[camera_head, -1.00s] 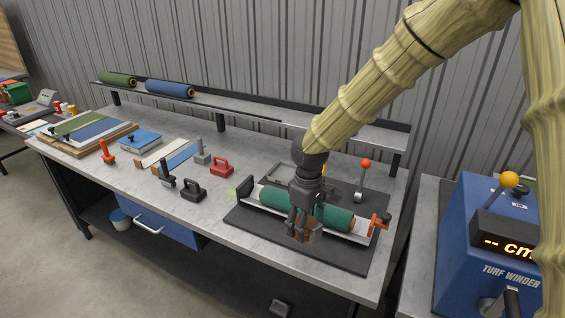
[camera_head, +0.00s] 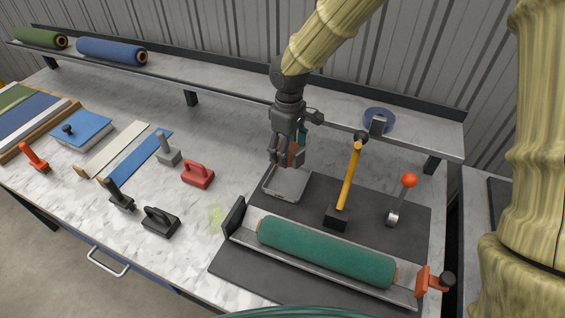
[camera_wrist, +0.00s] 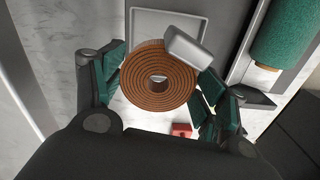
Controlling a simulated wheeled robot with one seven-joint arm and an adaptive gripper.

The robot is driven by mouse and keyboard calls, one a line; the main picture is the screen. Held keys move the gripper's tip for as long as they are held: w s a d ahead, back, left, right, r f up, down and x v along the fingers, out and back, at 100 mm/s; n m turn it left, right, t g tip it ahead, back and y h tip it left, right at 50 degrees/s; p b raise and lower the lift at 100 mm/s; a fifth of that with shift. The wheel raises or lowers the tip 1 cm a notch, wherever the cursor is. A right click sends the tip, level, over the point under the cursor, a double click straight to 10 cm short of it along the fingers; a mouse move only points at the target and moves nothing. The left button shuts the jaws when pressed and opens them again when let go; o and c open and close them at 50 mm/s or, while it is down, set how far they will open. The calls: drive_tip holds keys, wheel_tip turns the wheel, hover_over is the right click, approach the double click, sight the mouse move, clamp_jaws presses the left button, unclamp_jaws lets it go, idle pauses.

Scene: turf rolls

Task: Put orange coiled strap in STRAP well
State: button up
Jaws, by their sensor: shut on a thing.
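The orange coiled strap (camera_wrist: 150,82) is a flat brown-orange spiral between my gripper's green-padded fingers in the wrist view. My gripper (camera_wrist: 160,88) is shut on it. In the head view my gripper (camera_head: 287,158) points down and holds the strap (camera_head: 293,154), mostly hidden by the fingers, above the back-left part of the dark mat. A shallow grey square tray (camera_head: 287,184) lies just below it; its rim also shows behind the strap in the wrist view (camera_wrist: 139,12). I cannot read a STRAP label.
A green turf roll (camera_head: 325,250) lies in a trough at the front of the mat. A red-handled block (camera_head: 197,174) sits to the left. A shelf (camera_head: 235,102) runs behind.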

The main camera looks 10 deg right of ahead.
sight(290, 157)
drive_tip(key=shift+w+f, duration=0.1)
drive_tip(key=shift+f, duration=0.15)
drive_tip(key=s+f, duration=0.1)
drive_tip(key=f+p, duration=0.1)
drive_tip(key=shift+s+f, duration=0.3)
drive_tip(key=shift+s, duration=0.1)
drive_tip(key=shift+s+f, duration=0.15)
drive_tip(key=shift+s, duration=0.15)
drive_tip(key=w+f, duration=0.2)
drive_tip(key=shift+f, duration=0.3)
drive_tip(key=shift+s+f+p, duration=0.3)
drive_tip(key=shift+f, duration=0.2)
drive_tip(key=shift+s+f+p, duration=0.25)
drive_tip(key=shift+f+p, duration=0.05)
drive_tip(key=shift+f, duration=0.15)
drive_tip(key=shift+w+f, duration=0.3)
drive_tip(key=shift+f, duration=0.45)
drive_tip(key=shift+s, duration=0.15)
drive_tip(key=shift+f, duration=0.1)
drive_tip(key=o, duration=1.1)
drive_tip(key=shift+c, duration=0.2)
wheel_tip(290, 157, up, 12)
drive_tip(key=shift+r+b, duration=0.15)
drive_tip(key=shift+b, duration=0.9)
